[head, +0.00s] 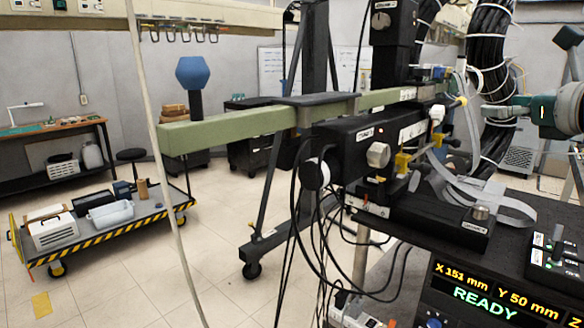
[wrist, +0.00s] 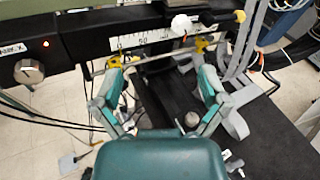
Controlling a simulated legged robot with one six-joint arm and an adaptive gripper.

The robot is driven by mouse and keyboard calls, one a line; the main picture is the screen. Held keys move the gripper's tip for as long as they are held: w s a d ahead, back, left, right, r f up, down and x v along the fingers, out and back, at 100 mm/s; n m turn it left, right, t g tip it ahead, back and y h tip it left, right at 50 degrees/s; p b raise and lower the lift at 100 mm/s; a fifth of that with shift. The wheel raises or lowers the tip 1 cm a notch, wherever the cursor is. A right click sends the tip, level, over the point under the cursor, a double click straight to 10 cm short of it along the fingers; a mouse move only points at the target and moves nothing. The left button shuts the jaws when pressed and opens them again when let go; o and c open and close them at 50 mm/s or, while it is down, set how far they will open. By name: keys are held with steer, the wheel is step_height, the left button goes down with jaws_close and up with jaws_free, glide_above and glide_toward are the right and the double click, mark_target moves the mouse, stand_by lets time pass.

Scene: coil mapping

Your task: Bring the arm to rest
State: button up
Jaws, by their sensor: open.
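My gripper (wrist: 157,62) is open, with its two teal-and-grey fingers spread wide in the wrist view. Nothing shows held between them. Its fingertips appear near two yellow fittings (wrist: 201,46) on a black stage, but I cannot tell whether they touch. In the head view my teal-and-grey arm end (head: 540,110) enters from the right edge, pointing left, level with the green beam. The black stage unit (head: 352,140) stands to its left, with a grey knob, a scale and a red light.
A green beam (head: 230,125) crosses the middle. Black cables (head: 490,75) hang behind my arm. A black table (head: 520,205) holds grey ribbon cables and a small box; a display (head: 487,295) reads READY, X 151 mm, Y 50 mm. A trolley (head: 100,225) stands left on open floor.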

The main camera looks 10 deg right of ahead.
steer(key=s+a+f+n+g, duration=0.2)
steer(key=a+f+n+g, duration=0.1)
steer(key=a+f+n, duration=0.5)
steer(key=s+a+f+n+g, duration=0.35)
steer(key=a+f+n, duration=0.25)
steer(key=a+f, duration=0.45)
steer(key=s+a+f+n+g+h, duration=0.1)
steer(key=s+a+f+n+g, duration=0.1)
steer(key=s+f+n, duration=0.4)
steer(key=s+a+f+n+g+h, duration=0.2)
steer(key=s+f+n, duration=0.4)
steer(key=f+n, duration=0.5)
steer(key=shift+a+f+h, duration=0.3)
steer(key=shift+a, duration=0.2)
steer(key=shift+a, duration=0.1)
